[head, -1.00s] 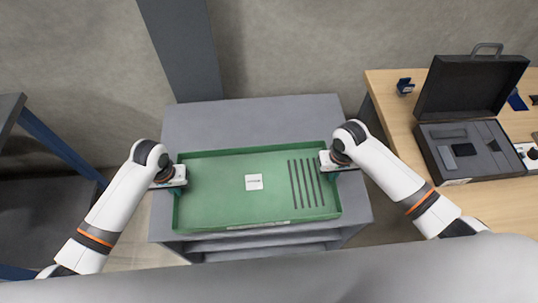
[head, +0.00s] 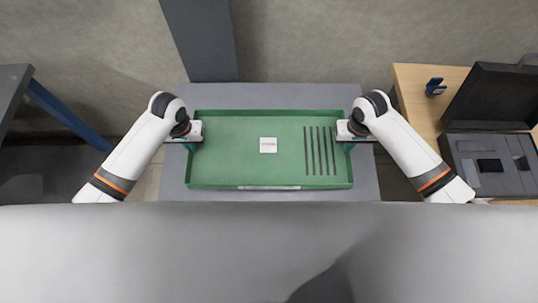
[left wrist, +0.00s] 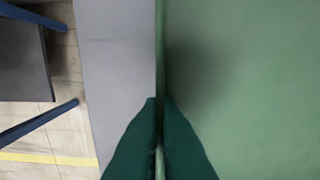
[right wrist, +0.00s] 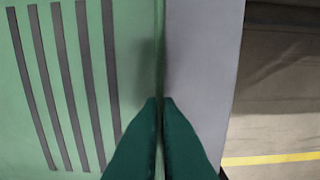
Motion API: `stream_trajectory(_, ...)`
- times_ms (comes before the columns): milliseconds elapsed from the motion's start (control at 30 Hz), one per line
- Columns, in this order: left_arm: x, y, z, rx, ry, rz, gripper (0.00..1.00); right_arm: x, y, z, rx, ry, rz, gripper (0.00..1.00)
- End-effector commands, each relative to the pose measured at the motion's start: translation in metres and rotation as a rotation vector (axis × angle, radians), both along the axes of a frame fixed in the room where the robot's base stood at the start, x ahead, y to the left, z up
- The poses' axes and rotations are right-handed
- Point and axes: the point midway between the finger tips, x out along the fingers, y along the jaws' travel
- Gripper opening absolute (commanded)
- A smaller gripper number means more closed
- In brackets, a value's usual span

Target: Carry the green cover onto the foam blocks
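The green cover (head: 235,165) is a shallow tray-like piece with low walls, a white label (head: 268,145) and several dark slots (head: 320,150). It lies level over the grey cabinet top. My left gripper (head: 190,143) is shut on its left wall, and the wall (left wrist: 160,60) shows between the fingers in the left wrist view. My right gripper (head: 350,142) is shut on its right wall (right wrist: 160,50) in the same way. I cannot tell the gap between cover and cabinet top. No foam blocks show; anything beneath the cover is hidden.
The grey cabinet (head: 280,96) shows as a strip behind the cover and at both sides. A dark table (head: 15,95) stands at the left.

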Motion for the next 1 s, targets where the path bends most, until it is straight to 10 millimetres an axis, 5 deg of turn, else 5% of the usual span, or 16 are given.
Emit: stream_trajectory(1000, 0.0, 0.0, -0.05, 0.0, -0.001, 0.0, 0.05, 0.0, 0.0, -0.05, 0.0, -0.001, 0.0, 0.05)
